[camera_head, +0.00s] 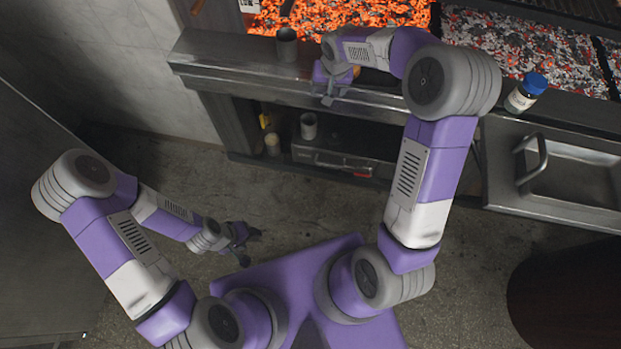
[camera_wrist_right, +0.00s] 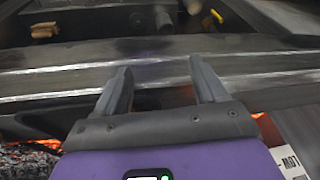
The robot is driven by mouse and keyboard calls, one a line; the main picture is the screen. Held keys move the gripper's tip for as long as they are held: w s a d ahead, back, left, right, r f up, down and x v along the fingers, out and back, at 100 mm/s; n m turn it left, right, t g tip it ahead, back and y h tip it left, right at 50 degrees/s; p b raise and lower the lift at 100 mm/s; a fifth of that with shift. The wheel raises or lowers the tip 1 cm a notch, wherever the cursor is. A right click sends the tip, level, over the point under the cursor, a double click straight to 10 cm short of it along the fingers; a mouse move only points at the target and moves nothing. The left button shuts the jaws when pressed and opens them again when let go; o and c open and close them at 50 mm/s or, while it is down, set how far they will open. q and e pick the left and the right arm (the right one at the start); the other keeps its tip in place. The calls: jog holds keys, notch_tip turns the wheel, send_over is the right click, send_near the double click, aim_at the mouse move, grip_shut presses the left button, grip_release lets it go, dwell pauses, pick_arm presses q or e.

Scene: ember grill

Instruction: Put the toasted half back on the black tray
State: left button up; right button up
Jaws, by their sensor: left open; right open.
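My right gripper (camera_head: 333,93) is over the front ledge of the grill. In the right wrist view its two fingers (camera_wrist_right: 161,88) are spread with nothing between them. My left gripper (camera_head: 245,246) hangs low above the floor, open and empty, away from the grill. I cannot make out the toasted half in either view. A small orange-brown patch shows behind the right gripper, but I cannot tell what it is. I cannot identify a black tray either; the right arm hides part of the ledge.
Glowing embers (camera_head: 345,12) and greyer coals (camera_head: 525,45) lie behind the metal ledge (camera_head: 235,68). A grey cup (camera_head: 287,45) and a blue-capped jar (camera_head: 525,92) stand there. A shelf below holds another cup (camera_head: 308,126). A sink (camera_head: 575,178) is at right. The middle floor is open.

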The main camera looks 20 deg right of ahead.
jog(key=s+a+f+n+g+y, duration=0.1)
jog(key=s+a+f, duration=0.3)
jog(key=f, duration=0.3)
jog(key=s+a+f+y, duration=0.2)
jog(key=s+a+f, duration=0.25)
jog(key=f, duration=0.35)
jog(key=s+a+f, duration=0.3)
jog(key=s+f, duration=0.1)
jog(key=s, duration=0.5)
jog(key=s+a+f+g+y, duration=0.1)
jog(key=s+a+f, duration=0.2)
jog(key=s, duration=0.6)
notch_tip(320, 180, down, 2)
jog(key=shift+f, duration=0.15)
jog(key=shift+w+a+r, duration=0.1)
jog(key=shift+r, duration=0.1)
